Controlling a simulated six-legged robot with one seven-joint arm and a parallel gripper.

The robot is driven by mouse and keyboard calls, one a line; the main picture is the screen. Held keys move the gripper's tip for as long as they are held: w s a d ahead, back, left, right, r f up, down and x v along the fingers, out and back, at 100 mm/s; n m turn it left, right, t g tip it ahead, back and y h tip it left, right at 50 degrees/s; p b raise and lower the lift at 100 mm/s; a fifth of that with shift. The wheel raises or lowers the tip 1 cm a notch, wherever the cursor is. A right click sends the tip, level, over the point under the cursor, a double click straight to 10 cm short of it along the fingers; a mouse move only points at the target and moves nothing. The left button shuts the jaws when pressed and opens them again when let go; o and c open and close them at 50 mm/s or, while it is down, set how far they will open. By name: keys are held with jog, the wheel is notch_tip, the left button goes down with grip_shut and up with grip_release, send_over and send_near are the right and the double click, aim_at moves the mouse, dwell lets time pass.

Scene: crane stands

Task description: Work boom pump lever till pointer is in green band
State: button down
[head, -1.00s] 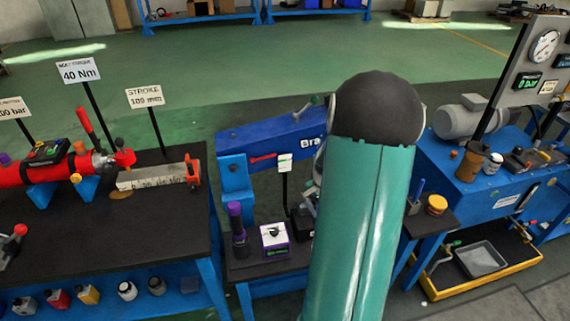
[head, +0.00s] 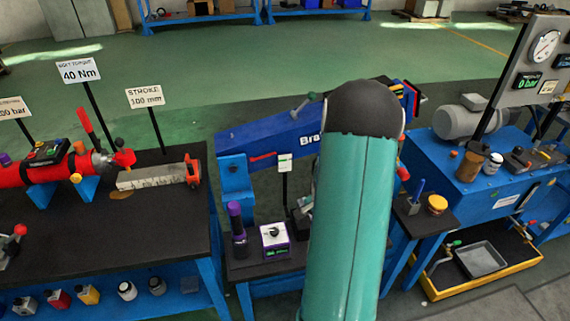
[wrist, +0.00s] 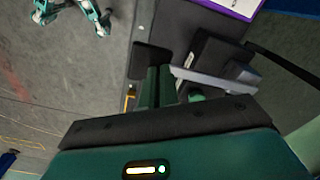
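The blue boom (head: 268,142) lies across a stand at the middle of the head view, with white lettering partly covered by my arm.
A purple-topped cylinder (head: 237,228) and a small white-and-purple box (head: 275,240) stand on the dark shelf below the boom. A dark bench (head: 130,235) with a red tool is at left. A blue pump bench (head: 490,195) and yellow-edged tray are at right.

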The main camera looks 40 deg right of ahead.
jog(key=shift+f, duration=0.2)
notch_tip(320, 180, up, 10)
jog(key=shift+f, duration=0.2)
dwell(0.6)
jog(key=shift+f, duration=0.1)
dwell(0.6)
dwell(0.8)
